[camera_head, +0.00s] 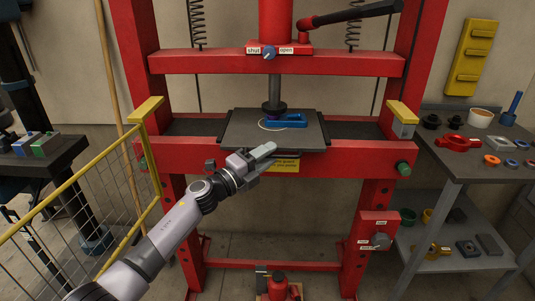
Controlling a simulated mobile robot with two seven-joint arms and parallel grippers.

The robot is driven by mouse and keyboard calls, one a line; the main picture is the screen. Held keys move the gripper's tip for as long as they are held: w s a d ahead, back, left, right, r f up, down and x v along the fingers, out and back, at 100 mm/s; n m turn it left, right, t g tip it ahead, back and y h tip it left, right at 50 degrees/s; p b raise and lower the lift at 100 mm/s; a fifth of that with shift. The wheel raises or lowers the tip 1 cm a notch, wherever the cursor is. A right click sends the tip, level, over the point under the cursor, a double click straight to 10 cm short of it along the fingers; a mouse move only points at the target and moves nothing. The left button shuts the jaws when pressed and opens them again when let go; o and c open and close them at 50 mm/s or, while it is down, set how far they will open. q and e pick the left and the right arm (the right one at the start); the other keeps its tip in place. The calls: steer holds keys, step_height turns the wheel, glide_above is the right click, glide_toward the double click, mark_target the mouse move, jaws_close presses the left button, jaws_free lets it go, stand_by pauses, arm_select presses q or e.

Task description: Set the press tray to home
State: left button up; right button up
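The press tray (237,133) is a dark flat plate lying across the bed of the red press. A yellow label (284,165) is partly hidden behind the gripper. My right gripper is not in view.
The red press frame (375,158) surrounds the tray, with yellow-topped blocks (402,112) at the sides. A knob between "shut" and "open" labels (269,53) sits above. A knob box (380,231) is lower right. A yellow mesh fence (75,205) stands left; a cluttered bench (470,180) stands right.

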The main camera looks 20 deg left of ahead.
arm_select(q)
steer(key=r+p+v, duration=0.1)
steer(key=v, duration=0.5)
steer(key=shift+s+a+f+p, duration=0.2)
steer(key=shift+s+f+p, duration=0.05)
steer(key=shift+f+p, duration=0.15)
steer(key=s+d+f+n+g+y+p, duration=0.1)
steer(key=s+f+n+g+y, duration=0.1)
steer(key=s+f+n, duration=0.4)
steer(key=s+d+f+n+g+y+p, duration=0.1)
steer(key=s+f+n, duration=0.5)
steer(key=s, duration=0.8)
steer(key=s+d+f+n+g+y+p, duration=0.1)
steer(key=s+f+n+g+y+p, duration=0.2)
steer(key=s+n, duration=0.8)
step_height(320, 180, down, 3)
steer(key=shift+d+r+g+y, duration=0.1)
steer(key=shift+d+g+y, duration=0.3)
steer(key=shift+y, duration=0.3)
